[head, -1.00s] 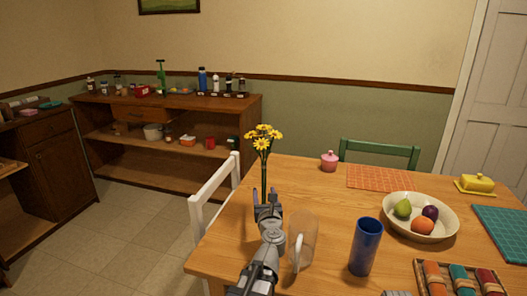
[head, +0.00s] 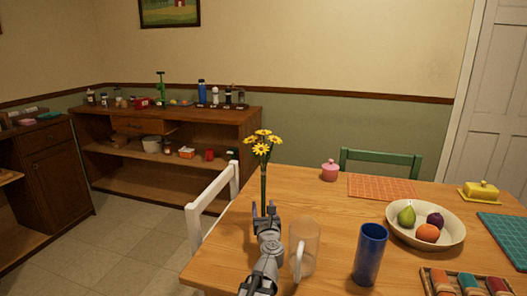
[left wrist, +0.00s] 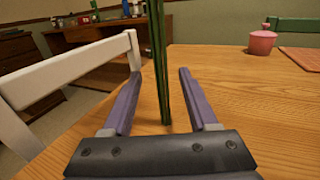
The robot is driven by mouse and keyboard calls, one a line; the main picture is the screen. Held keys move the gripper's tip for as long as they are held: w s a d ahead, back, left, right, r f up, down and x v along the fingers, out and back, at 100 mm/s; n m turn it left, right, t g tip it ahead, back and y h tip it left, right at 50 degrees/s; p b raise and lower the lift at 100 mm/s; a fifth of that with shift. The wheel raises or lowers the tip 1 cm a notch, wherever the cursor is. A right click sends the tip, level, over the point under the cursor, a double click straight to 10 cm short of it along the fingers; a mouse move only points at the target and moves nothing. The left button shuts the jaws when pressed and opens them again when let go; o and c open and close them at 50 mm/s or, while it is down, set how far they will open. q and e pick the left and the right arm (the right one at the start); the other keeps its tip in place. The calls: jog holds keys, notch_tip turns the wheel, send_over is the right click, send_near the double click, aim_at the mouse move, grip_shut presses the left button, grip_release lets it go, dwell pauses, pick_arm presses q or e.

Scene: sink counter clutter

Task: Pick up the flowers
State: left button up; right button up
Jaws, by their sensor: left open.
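The yellow flowers (head: 262,148) stand upright on long green stems at the left side of the wooden table (head: 310,190). In the left wrist view the green stems (left wrist: 159,60) run up between the two fingers of my left gripper (left wrist: 158,95), with gaps on both sides. The blooms are out of that view. My left gripper (head: 266,211) is open in the head view, with its fingers at the lower stems. The gripper hides the stems' lower end in the head view. My right gripper is not in view.
A clear mug (head: 304,247) stands just right of my left gripper, with a blue tumbler (head: 369,254) beyond it. A fruit bowl (head: 450,238) sits farther right. A white chair (head: 213,195) stands at the table's left edge. A pink jar (head: 330,170) is farther back.

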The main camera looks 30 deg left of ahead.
pick_arm(q)
jog(key=x, duration=0.5)
jog(key=shift+w+r, duration=0.1)
jog(key=shift+w, duration=0.1)
jog(key=shift+d, duration=0.1)
grip_shut()
dwell(0.4)
